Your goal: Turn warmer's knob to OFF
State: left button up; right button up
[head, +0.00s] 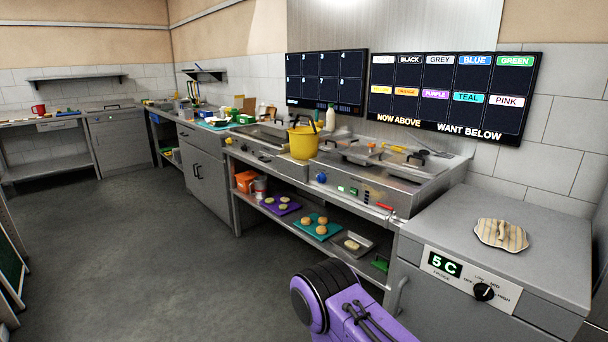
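A black knob (484,291) sits on the white panel of the steel cabinet at the right. Words around it seem to read OFF, LOW, MID and HIGH; its exact setting is too small to tell. A green "5 C" display (445,264) is to its left. A blue knob (321,177) sits on the front of the middle cooking unit, left of a small green display (347,190). No readable label shows which unit is the warmer. A purple link of my arm shows at the bottom, left of the black knob. Neither gripper is in view.
A striped folded cloth (501,235) lies on the right cabinet's top. A yellow bucket (303,142) stands on the middle counter. Trays with food, such as a teal tray (309,232), sit on the shelf below. The grey floor (150,260) at the left is clear.

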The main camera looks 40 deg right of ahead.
aim_at(321, 177)
jog(key=z, duration=0.65)
jog(key=i, duration=0.7)
jog(key=u, duration=0.6)
jog(key=i, duration=0.9)
jog(key=z, duration=0.35)
jog(key=i, duration=1)
jog(key=z, duration=0.7)
